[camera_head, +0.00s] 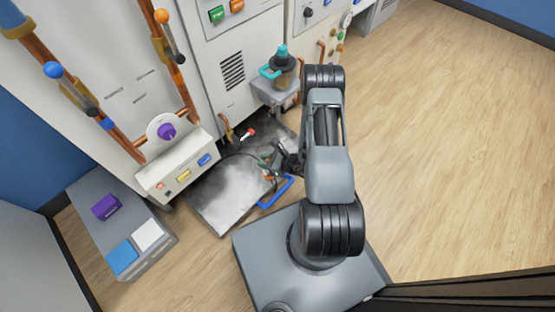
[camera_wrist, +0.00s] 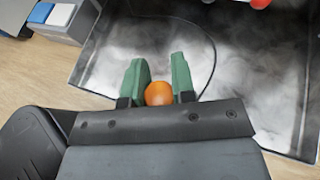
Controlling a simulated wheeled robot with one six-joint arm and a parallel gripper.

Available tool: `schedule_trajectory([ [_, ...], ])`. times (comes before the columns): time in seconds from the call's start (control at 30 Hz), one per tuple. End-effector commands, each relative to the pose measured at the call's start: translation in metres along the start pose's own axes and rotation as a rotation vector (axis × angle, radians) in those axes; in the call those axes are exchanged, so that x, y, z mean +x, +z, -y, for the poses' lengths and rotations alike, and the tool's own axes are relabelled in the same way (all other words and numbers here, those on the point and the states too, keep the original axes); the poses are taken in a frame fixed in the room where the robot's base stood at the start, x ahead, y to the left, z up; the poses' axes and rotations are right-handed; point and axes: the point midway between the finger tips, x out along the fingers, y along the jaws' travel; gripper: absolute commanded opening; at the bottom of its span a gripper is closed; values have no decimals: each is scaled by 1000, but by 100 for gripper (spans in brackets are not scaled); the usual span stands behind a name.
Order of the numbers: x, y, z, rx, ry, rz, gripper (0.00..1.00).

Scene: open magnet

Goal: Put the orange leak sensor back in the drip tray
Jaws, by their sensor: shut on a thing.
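The orange leak sensor (camera_wrist: 159,93) is a small round orange thing between the green fingers of my gripper (camera_wrist: 160,80) in the wrist view. My gripper is shut on it. In the head view my gripper (camera_head: 268,164) is low over the right part of the drip tray and the sensor is mostly hidden. The drip tray (camera_head: 215,205) is a wide, shallow grey metal tray on the floor; its grey floor also fills the wrist view (camera_wrist: 130,45). A thin dark cable lies across the tray. I cannot tell whether the sensor touches the tray floor.
A blue handle (camera_head: 277,192) is at the tray's near right edge. A red-tipped thing (camera_head: 248,133) lies at the tray's back. White cabinets (camera_head: 235,70) with copper pipes stand behind. A grey low box (camera_head: 120,220) stands left. Wooden floor (camera_head: 440,150) is clear at right.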

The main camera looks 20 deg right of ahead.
Motion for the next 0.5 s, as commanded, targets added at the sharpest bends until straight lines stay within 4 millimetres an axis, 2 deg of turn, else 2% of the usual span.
schedule_trajectory([
  [0.03, 3, -9, 12, -5, -7, 2, 0],
  [0.3, 15, -38, 80, -6, -7, 2, 0],
  [0.5, 28, -67, 104, -1, -4, 0, 0],
])
